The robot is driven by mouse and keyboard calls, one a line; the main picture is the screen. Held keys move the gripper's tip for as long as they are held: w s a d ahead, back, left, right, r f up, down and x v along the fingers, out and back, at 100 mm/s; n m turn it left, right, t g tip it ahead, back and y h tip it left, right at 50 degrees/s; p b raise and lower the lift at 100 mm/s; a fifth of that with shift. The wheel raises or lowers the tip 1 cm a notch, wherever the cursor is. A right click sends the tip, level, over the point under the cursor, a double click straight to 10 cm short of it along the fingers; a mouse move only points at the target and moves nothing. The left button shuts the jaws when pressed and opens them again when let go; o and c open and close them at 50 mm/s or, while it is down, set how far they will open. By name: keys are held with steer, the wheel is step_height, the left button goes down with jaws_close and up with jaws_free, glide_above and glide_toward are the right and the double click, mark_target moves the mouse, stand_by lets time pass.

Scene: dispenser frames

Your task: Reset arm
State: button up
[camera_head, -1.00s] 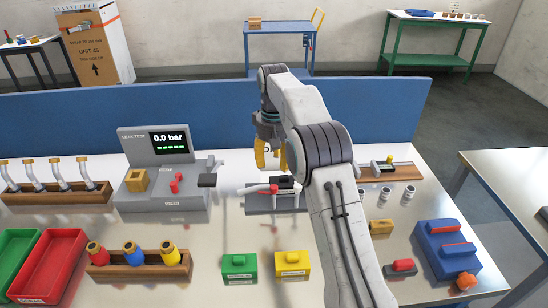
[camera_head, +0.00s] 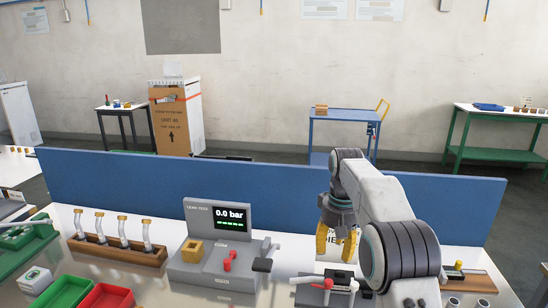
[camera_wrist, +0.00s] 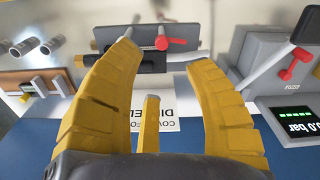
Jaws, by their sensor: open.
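My gripper (camera_head: 337,246) has yellow fingers and hangs pointing down above the bench, near the blue back panel (camera_head: 110,185). In the wrist view my gripper (camera_wrist: 152,60) has its fingers spread wide, with nothing between them. Below and beyond the fingertips is a grey fixture (camera_wrist: 145,70) with a dark block, light tubes and a red lever; the fixture also shows in the head view (camera_head: 330,290), partly hidden by my arm. I cannot see any contact between the fingers and the fixture.
A leak tester (camera_head: 215,255) reading 0.0 bar stands left of my gripper. A wooden rack (camera_head: 95,247) with several tubes, a green bin (camera_head: 62,291) and a red bin (camera_head: 108,297) are farther left. Metal cylinders (camera_wrist: 28,47) lie beyond the fixture's side in the wrist view.

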steer(key=s+r+t, duration=0.1)
steer(key=s+r, duration=0.3)
steer(key=s, duration=0.4)
steer(key=s+r+t, duration=0.1)
steer(key=s+r, duration=0.3)
steer(key=s, duration=0.4)
steer(key=s+f+t, duration=0.1)
steer(key=s+f, duration=0.2)
steer(key=s, duration=0.6)
steer(key=s+f+t, duration=0.1)
steer(key=s+f, duration=0.2)
steer(key=s, duration=0.6)
steer(key=shift+s, duration=0.15)
